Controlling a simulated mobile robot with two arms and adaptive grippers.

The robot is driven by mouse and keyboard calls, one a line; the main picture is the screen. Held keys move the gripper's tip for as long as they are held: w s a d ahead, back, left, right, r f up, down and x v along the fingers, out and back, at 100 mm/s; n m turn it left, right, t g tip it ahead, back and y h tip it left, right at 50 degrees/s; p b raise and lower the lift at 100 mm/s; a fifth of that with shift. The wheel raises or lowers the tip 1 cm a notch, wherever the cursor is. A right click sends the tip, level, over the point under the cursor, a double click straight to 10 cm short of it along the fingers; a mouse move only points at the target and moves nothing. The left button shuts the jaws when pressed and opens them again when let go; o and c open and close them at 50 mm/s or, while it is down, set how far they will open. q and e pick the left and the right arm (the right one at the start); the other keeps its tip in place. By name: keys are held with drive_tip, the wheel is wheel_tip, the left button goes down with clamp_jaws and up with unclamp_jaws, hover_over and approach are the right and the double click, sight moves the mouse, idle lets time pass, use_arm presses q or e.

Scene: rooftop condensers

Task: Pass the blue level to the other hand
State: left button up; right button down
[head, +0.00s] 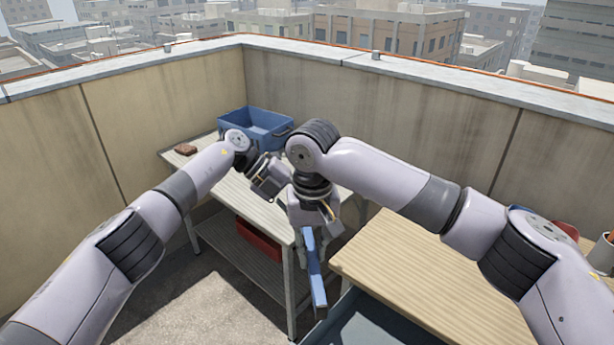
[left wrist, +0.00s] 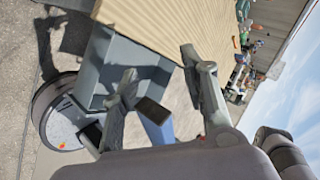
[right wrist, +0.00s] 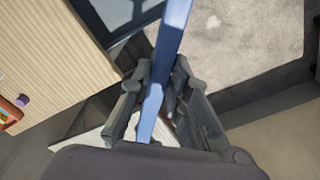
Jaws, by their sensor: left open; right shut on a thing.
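The blue level (head: 317,281) hangs down from my right gripper (head: 310,232) in the head view, long and slightly tilted. My right gripper is shut on it; in the right wrist view the level (right wrist: 170,45) runs between the two fingers (right wrist: 160,70). My left gripper (head: 270,184) is open, just left of the right gripper in the head view. In the left wrist view a dark-capped end of the level (left wrist: 157,124) shows between the spread fingers (left wrist: 158,68); I cannot tell whether they touch it. The level's upper end is hidden in the head view.
A pale bench (head: 215,187) stands behind, with a blue crate (head: 256,124), a brown block (head: 185,150) and a red bin (head: 259,240) on its lower shelf. A wooden table (head: 420,270) is at right, with a blue-grey bin (head: 362,322) low at its left.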

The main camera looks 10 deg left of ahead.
drive_tip(key=shift+a, duration=0.1)
drive_tip(key=shift+d, duration=0.2)
use_arm(q)
drive_tip(key=s+r+y, duration=0.5)
drive_tip(key=r+y, duration=0.5)
drive_tip(key=r, duration=0.2)
use_arm(e)
drive_tip(key=shift+a, duration=0.15)
use_arm(q)
drive_tip(key=shift+t, duration=0.3)
drive_tip(key=f, duration=1.1)
drive_tip(key=shift+d+f, duration=0.25)
drive_tip(key=shift+f, duration=0.15)
drive_tip(key=shift+s, duration=0.1)
drive_tip(key=shift+c, duration=0.3)
clamp_jaws()
